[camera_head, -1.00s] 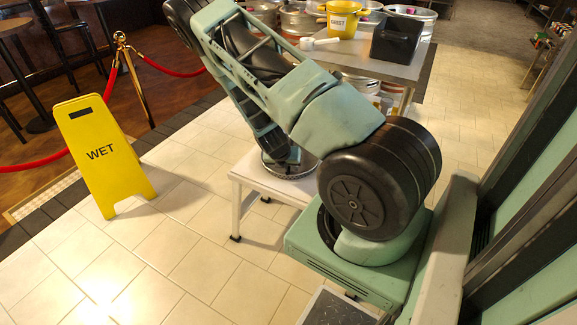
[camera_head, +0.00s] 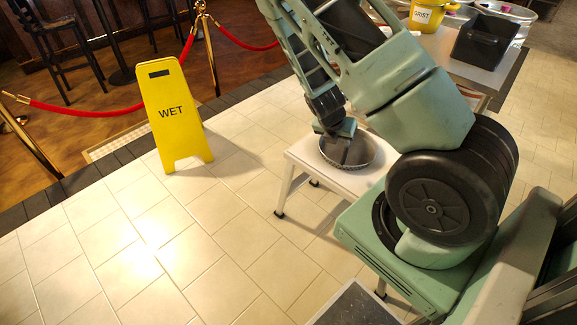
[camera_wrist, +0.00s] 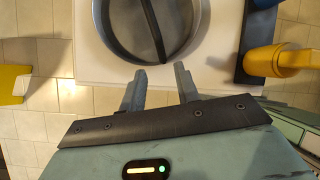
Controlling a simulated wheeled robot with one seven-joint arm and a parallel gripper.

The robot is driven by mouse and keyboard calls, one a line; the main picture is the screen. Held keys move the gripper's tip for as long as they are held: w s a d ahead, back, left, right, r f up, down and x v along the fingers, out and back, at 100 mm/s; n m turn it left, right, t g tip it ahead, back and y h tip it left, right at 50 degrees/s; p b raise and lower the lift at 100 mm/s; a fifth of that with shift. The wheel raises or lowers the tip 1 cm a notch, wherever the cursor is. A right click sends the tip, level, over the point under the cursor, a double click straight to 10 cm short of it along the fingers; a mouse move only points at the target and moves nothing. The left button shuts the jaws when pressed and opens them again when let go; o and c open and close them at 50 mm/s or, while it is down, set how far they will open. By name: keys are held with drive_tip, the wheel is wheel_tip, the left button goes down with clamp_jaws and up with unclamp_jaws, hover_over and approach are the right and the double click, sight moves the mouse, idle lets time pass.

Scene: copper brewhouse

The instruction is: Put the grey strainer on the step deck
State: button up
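The grey strainer (camera_head: 364,165) is a round, shallow pan with a dark bar across it. It rests on the white top of the step deck (camera_head: 306,157). My gripper (camera_head: 340,135) is low over the far side of the strainer in the head view. In the wrist view, the strainer (camera_wrist: 186,45) sits on the white deck (camera_wrist: 88,62), just beyond the fingertips.
A yellow WET sign (camera_head: 172,115) stands on the tiles to the left, before a red rope (camera_head: 90,108). Behind is a table (camera_head: 455,65) with a yellow GRIST pot (camera_head: 426,15) and a black bin (camera_head: 486,42). The tiled floor at front left is clear.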

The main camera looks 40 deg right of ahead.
drive_tip(key=w+a+r+m+y, duration=0.1)
drive_tip(key=a+r+m+y, duration=0.3)
drive_tip(key=a, duration=1)
drive_tip(key=a+r+m+y, duration=0.2)
drive_tip(key=a+r+m, duration=0.35)
drive_tip(key=a, duration=0.95)
drive_tip(key=s+a+r+m, duration=0.5)
drive_tip(key=s+a+r, duration=0.7)
drive_tip(key=s, duration=0.4)
drive_tip(key=shift+s+a+r, duration=0.15)
drive_tip(key=shift+a+r, duration=0.25)
drive_tip(key=shift+r, duration=0.25)
wheel_tip(320, 180, up, 14)
drive_tip(key=p, duration=1.4)
drive_tip(key=shift+r, duration=0.25)
drive_tip(key=shift+f, duration=0.1)
